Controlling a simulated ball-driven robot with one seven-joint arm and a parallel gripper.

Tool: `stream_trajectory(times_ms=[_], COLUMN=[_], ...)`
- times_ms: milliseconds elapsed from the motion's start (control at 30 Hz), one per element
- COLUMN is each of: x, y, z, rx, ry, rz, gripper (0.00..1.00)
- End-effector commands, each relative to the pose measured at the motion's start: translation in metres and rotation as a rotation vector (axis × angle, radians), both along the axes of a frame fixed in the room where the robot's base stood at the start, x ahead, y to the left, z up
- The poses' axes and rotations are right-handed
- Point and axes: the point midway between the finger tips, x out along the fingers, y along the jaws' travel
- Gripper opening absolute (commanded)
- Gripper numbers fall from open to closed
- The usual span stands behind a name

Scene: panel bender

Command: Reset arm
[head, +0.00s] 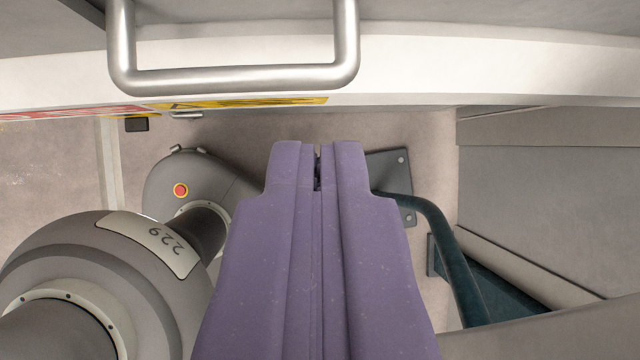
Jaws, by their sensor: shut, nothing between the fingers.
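My gripper (318,150) is in the middle of the head view, its two purple fingers pressed together with nothing between them. It points away from the camera, toward the machine front with a metal handle. The fingertips appear a little below the handle in the picture; I cannot tell the distance between them. My own grey base and column, with the number 229 and a red button, show at the lower left.
A silver bar handle (240,78) sits on a white panel (480,68) across the top. A yellow warning label (240,102) runs along its edge. A dark teal rail (450,250) with a mounting plate is at the right. Pale floor (70,180) is clear at the left.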

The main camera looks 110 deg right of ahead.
Motion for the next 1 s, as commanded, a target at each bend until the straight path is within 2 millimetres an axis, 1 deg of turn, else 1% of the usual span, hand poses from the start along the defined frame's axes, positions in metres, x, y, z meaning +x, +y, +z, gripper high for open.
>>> stream_trajectory(times_ms=[67,133,167,233,267,300,333,367,400,433,467,500,600,700,800,833,1000], x=[-0.002,0.003,0.008,0.026,0.035,0.047,0.056,0.064,0.072,0.077,0.08,0.082,0.081,0.074,0.07,0.069,0.069], y=[-0.002,-0.003,-0.003,-0.001,0.001,0.007,0.012,0.019,0.029,0.037,0.046,0.057,0.085,0.105,0.115,0.117,0.117], z=[0.008,0.019,0.028,0.058,0.075,0.103,0.125,0.149,0.181,0.204,0.227,0.256,0.316,0.357,0.377,0.38,0.381], rx=[-0.002,-0.013,-0.022,-0.047,-0.057,-0.062,-0.061,-0.054,-0.035,-0.015,0.01,0.047,0.15,0.237,0.29,0.297,0.299], ry=[-0.001,-0.017,-0.029,-0.079,-0.112,-0.167,-0.212,-0.263,-0.333,-0.384,-0.434,-0.498,-0.63,-0.715,-0.755,-0.762,-0.764], rz=[-0.002,-0.022,-0.041,-0.106,-0.142,-0.195,-0.235,-0.275,-0.326,-0.359,-0.389,-0.424,-0.483,-0.514,-0.527,-0.529,-0.529], gripper=[0.0,0.0,0.0,0.0,0.0,0.0,0.0,0.0,0.0,0.0,0.0,0.0,0.0,0.0,0.0,0.0,0.0])
